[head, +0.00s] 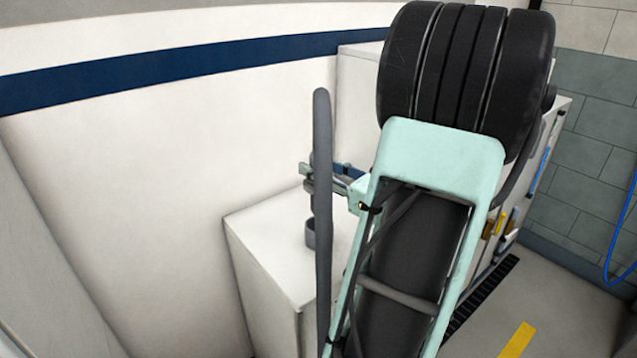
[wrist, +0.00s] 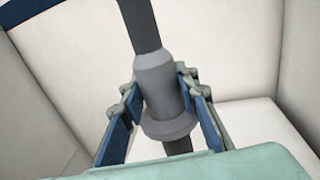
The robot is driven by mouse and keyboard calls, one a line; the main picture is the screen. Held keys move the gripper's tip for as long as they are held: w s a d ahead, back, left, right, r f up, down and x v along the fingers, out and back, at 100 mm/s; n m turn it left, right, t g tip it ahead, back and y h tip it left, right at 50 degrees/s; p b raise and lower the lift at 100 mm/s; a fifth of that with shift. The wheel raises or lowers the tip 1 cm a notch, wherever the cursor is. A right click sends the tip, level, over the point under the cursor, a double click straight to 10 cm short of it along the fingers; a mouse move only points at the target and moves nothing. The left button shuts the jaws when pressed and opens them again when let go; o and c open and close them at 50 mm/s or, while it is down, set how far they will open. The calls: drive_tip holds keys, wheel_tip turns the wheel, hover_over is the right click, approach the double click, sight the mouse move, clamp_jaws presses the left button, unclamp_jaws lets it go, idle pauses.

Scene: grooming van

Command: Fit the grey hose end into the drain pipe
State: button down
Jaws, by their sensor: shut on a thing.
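My gripper (head: 320,181) is shut on the grey hose end (wrist: 160,92), a stepped fitting with a wide collar, above a white box. In the wrist view my gripper (wrist: 162,95) has a blue-lined finger on each side of it. The grey hose (head: 322,125) rises above the fitting, and its long run hides much of the grip in the head view. A short dark grey pipe (head: 310,236), apparently the drain pipe, stands on the box below. A dark piece shows under the collar in the wrist view; I cannot tell whether it is spigot or pipe.
The white box (head: 265,240) stands against the cream wall (head: 130,180) with its blue stripe. A white cabinet (head: 356,80) rises behind my arm. Floor with a yellow mark (head: 517,341) and a dark grate (head: 488,290) lies at the right. A blue hose (head: 622,235) hangs there.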

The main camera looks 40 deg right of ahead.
sight(318, 150)
drive_tip(key=shift+r+p, duration=1.95)
drive_tip(key=shift+r, duration=0.95)
